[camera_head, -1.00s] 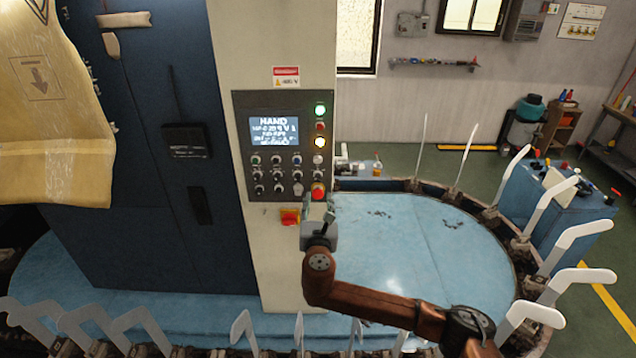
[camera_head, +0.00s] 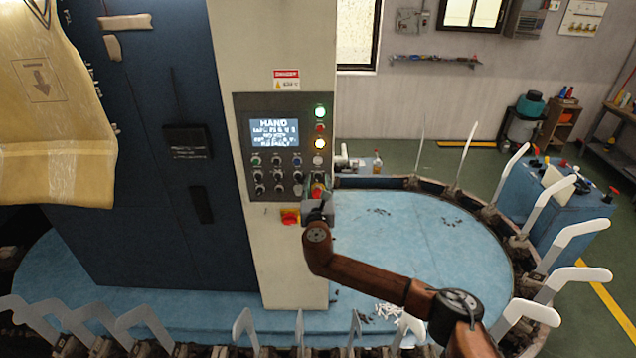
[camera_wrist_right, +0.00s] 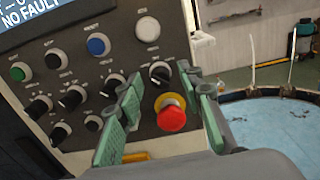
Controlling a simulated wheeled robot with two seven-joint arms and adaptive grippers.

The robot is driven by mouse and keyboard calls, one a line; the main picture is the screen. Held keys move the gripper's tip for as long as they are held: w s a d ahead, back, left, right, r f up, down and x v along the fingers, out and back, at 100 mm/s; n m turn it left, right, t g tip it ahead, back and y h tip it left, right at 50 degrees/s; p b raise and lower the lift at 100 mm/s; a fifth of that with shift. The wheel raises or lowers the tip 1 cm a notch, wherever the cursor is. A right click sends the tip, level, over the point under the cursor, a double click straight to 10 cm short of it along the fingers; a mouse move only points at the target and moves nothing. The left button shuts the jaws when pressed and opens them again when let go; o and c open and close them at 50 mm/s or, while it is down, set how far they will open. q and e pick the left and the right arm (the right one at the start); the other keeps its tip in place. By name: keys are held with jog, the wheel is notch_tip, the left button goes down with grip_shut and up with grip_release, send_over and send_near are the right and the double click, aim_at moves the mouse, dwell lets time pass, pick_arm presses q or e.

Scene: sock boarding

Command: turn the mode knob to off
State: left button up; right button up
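The control panel (camera_head: 243,125) on the cream column carries rows of buttons and black selector knobs; its screen (camera_head: 274,132) reads HAND. I cannot read the knob labels, so I cannot tell which is the mode knob. In the right wrist view, one black knob (camera_wrist_right: 160,73) with a white mark lies just beyond and between my fingertips. Other black knobs (camera_wrist_right: 72,98) sit to its left. My right gripper (camera_wrist_right: 159,80) is open, its green fingers either side of the red mushroom button (camera_wrist_right: 171,116), holding nothing. In the head view, the right gripper (camera_head: 318,188) is at the panel's lower right. My left gripper is out of view.
A red and yellow switch (camera_head: 290,216) sits below the panel. A blue round table (camera_head: 400,240) ringed by white upright sock forms (camera_head: 560,235) surrounds the column. A draped tan sheet (camera_head: 55,110) hangs at left. The space right of the panel, above the table, is clear.

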jog(key=shift+c, duration=0.3)
grip_shut()
jog(key=shift+m+b, duration=2.75)
jog(key=shift+m, duration=1.65)
jog(key=shift+d, duration=0.1)
